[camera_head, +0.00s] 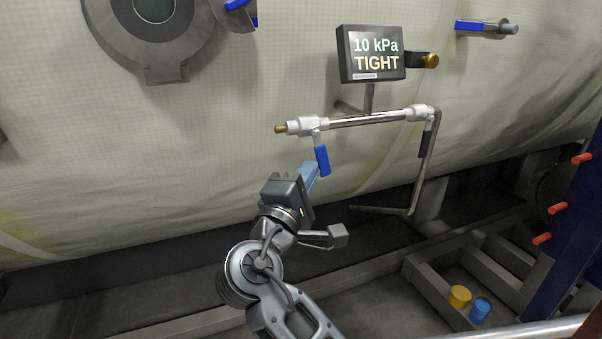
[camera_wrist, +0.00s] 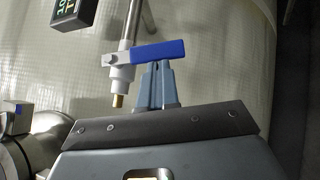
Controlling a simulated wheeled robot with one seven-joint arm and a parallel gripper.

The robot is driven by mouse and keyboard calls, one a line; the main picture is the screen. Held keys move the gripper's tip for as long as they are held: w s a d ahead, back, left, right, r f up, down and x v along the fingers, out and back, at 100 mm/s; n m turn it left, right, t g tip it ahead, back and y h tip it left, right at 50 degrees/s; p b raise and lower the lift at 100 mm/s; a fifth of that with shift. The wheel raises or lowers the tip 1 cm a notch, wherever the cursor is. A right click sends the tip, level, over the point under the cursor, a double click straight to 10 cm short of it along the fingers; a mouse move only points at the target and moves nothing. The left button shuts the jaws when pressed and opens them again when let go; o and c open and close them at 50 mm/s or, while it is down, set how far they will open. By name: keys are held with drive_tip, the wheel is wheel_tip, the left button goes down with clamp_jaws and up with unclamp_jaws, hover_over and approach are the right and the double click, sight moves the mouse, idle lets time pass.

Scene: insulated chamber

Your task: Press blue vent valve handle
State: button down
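The blue vent valve handle (camera_head: 322,160) hangs down from a white valve body (camera_head: 308,126) on the left end of a metal pipe. In the wrist view the handle (camera_wrist: 158,51) extends to the right from the valve body (camera_wrist: 121,70), which has a brass outlet at its end. My gripper (camera_head: 313,168) is just below and left of the handle in the head view. In the wrist view its light blue fingers (camera_wrist: 156,64) are together, with nothing seen between them. The tips are right at the handle's lower edge; I cannot tell if they touch it.
A display (camera_head: 371,54) above the pipe reads "10 kPa TIGHT". A dark handle (camera_head: 425,144) hangs at the pipe's right end. The pale insulated wall (camera_head: 200,150) lies behind. Yellow (camera_head: 460,296) and blue (camera_head: 480,311) cylinders sit in the frame at the lower right.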

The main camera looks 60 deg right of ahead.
drive_tip(key=d+n+t+h, duration=0.1)
drive_tip(key=n, duration=0.1)
drive_tip(key=s+d+n+t+h+b, duration=0.1)
drive_tip(key=shift+s+f+n, duration=0.2)
drive_tip(key=shift+f+n, duration=0.2)
drive_tip(key=n+t+b, duration=0.1)
drive_tip(key=d+n+t+b, duration=0.1)
drive_tip(key=n, duration=0.1)
drive_tip(key=s+d+n+t+b, duration=0.1)
drive_tip(key=n+t, duration=0.1)
drive_tip(key=shift+s+r+h, duration=0.1)
drive_tip(key=shift+h, duration=0.2)
drive_tip(key=n+t+b, duration=0.1)
drive_tip(key=n+t, duration=0.1)
drive_tip(key=s+d+r+n+t+y+b, duration=0.1)
drive_tip(key=n, duration=0.1)
drive_tip(key=r+n+t+b, duration=0.1)
drive_tip(key=n+t, duration=0.1)
drive_tip(key=shift+s+d+t, duration=0.15)
drive_tip(key=shift+d+t, duration=0.15)
drive_tip(key=shift+d, duration=0.1)
drive_tip(key=shift+f+b, duration=0.15)
drive_tip(key=shift+b, duration=0.2)
drive_tip(key=b, duration=0.7)
approach(331, 173)
drive_tip(key=shift+s+f, duration=0.3)
drive_tip(key=shift+s, duration=0.2)
drive_tip(key=shift+s+f, duration=0.3)
drive_tip(key=shift+s, duration=0.25)
